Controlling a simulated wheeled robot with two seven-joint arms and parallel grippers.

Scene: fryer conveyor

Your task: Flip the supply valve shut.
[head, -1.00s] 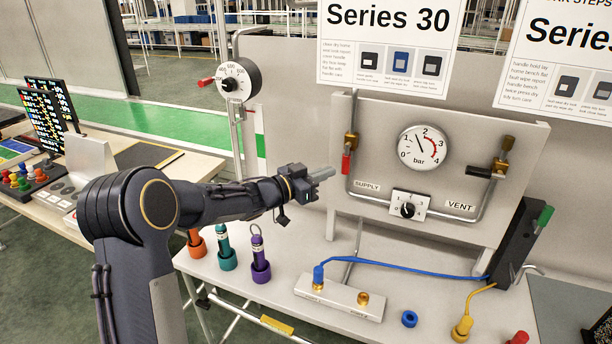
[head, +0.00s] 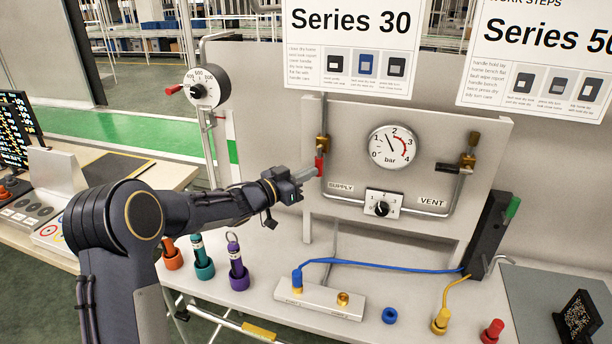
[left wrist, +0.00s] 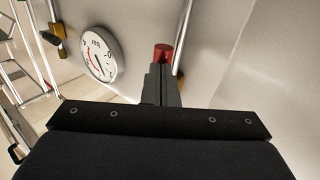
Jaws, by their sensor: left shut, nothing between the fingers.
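The supply valve (head: 322,144) is a brass body on the vertical pipe at the left of the grey panel. Its red handle (head: 320,164) hangs straight down, in line with the pipe, above the SUPPLY label (head: 341,187). My left gripper (head: 312,172) is shut and empty, its fingertips at the lower left of the red handle. In the left wrist view the red handle (left wrist: 163,54) shows just beyond the shut fingers (left wrist: 160,86). I cannot tell whether they touch. My right gripper is not in view.
The panel also carries a pressure gauge (head: 392,146), a small dial (head: 382,204) and the vent valve (head: 467,160) with a black handle pointing left. Below, the bench holds a blue cable (head: 380,267), a connector block (head: 320,298) and coloured plugs (head: 238,265).

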